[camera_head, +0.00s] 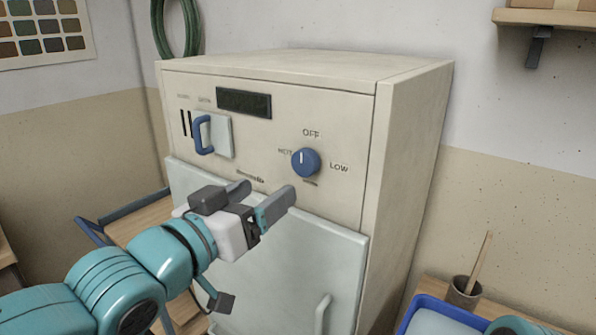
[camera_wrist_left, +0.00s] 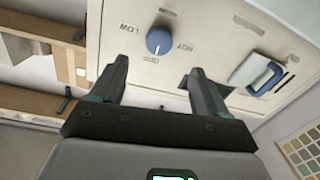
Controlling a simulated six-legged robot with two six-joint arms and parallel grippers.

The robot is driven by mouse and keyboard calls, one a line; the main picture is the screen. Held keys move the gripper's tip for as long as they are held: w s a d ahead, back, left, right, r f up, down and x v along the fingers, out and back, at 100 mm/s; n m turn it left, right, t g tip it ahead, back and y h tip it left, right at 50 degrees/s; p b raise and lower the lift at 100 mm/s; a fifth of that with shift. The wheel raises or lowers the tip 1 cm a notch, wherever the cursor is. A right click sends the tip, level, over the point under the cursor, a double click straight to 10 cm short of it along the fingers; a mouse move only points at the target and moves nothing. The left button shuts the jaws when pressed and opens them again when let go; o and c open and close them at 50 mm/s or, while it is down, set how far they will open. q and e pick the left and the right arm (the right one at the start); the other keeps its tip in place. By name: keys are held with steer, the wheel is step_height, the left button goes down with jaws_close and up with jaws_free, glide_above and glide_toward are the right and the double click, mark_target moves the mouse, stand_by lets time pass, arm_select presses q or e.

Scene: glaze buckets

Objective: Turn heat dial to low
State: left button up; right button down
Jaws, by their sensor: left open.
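The heat dial (camera_head: 306,163) is a round blue knob on the upper front panel of the cream kiln (camera_head: 330,105). OFF is printed above it, HOT to its left and LOW to its right. Its white mark points up, towards OFF. The dial (camera_wrist_left: 158,40) also shows in the left wrist view, where the panel appears upside down. My left gripper (camera_head: 266,191) is open and empty, in front of the panel and below and left of the dial. In the left wrist view its fingers (camera_wrist_left: 159,72) are spread, with the dial beyond the gap. My right gripper is out of view.
A blue lever handle (camera_head: 202,135) on a pale plate juts from the panel left of the dial, below a dark display (camera_head: 244,102). The kiln door (camera_head: 285,265) has a pale handle (camera_head: 322,312). A blue tray (camera_head: 432,309) and a cup (camera_head: 464,291) stand at lower right.

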mark_target(302, 167)
arm_select(q)
steer(key=p+x, duration=0.2)
steer(key=x, duration=0.7)
steer(key=shift+w+d+r, duration=0.1)
steer(key=shift+w+d, duration=0.1)
steer(key=shift+w, duration=0.2)
steer(key=shift+w+d, duration=0.2)
steer(key=shift+d, duration=0.05)
steer(key=c, duration=1)
